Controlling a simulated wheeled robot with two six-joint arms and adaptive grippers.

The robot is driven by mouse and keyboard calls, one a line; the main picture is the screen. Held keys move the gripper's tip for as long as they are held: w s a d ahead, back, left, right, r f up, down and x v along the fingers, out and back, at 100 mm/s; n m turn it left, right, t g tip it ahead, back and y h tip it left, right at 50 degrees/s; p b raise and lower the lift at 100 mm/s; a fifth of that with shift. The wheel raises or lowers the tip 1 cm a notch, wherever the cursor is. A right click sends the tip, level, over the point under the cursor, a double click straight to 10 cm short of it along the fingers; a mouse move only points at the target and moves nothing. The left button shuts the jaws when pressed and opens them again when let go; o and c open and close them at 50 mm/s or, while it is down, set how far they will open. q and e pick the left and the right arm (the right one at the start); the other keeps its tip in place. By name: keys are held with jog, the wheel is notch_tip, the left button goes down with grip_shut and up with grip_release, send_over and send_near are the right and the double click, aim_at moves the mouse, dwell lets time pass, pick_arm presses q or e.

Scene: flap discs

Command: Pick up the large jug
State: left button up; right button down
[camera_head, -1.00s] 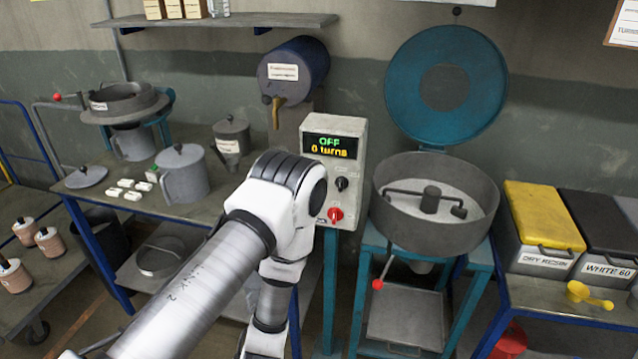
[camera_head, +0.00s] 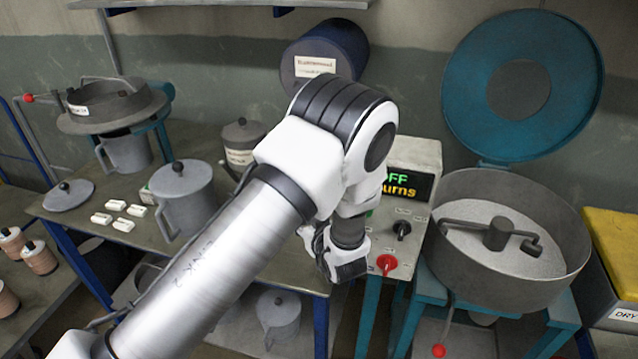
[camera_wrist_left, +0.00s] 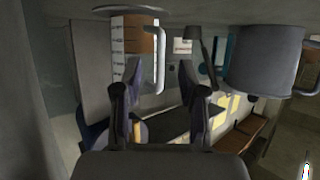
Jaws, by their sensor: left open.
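A large grey lidded jug (camera_head: 186,200) stands upright on the workbench in the head view, its handle on the left side. A smaller grey jug with a white label (camera_head: 240,145) stands behind it to the right. My left gripper (camera_head: 325,255) is right of both jugs, partly hidden behind my arm. In the left wrist view its two fingers (camera_wrist_left: 158,105) are apart with nothing held between them. A labelled vessel with a pale handle (camera_wrist_left: 135,48) shows beyond the fingers, and a plain grey vessel (camera_wrist_left: 265,60) shows to the right. My right gripper is out of view.
A sieve (camera_head: 105,103) sits over another jug (camera_head: 127,152) at the left. A loose lid (camera_head: 68,195) and white blocks (camera_head: 122,214) lie on the bench. A jug (camera_head: 278,312) stands below. A control box (camera_head: 410,205) and round mixer pan (camera_head: 510,240) are right.

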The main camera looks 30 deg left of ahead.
pick_arm(q)
jog(key=shift+w+a, duration=0.2)
jog(key=shift+w, duration=0.05)
jog(key=shift+w+a+r, duration=0.1)
jog(key=shift+w+a, duration=0.05)
jog(key=shift+a, duration=0.35)
jog(key=p+x, duration=0.2)
jog(key=x, duration=0.4)
jog(key=shift+w, duration=0.1)
jog(key=shift+d, duration=0.1)
jog(key=shift+c, duration=0.3)
grip_shut()
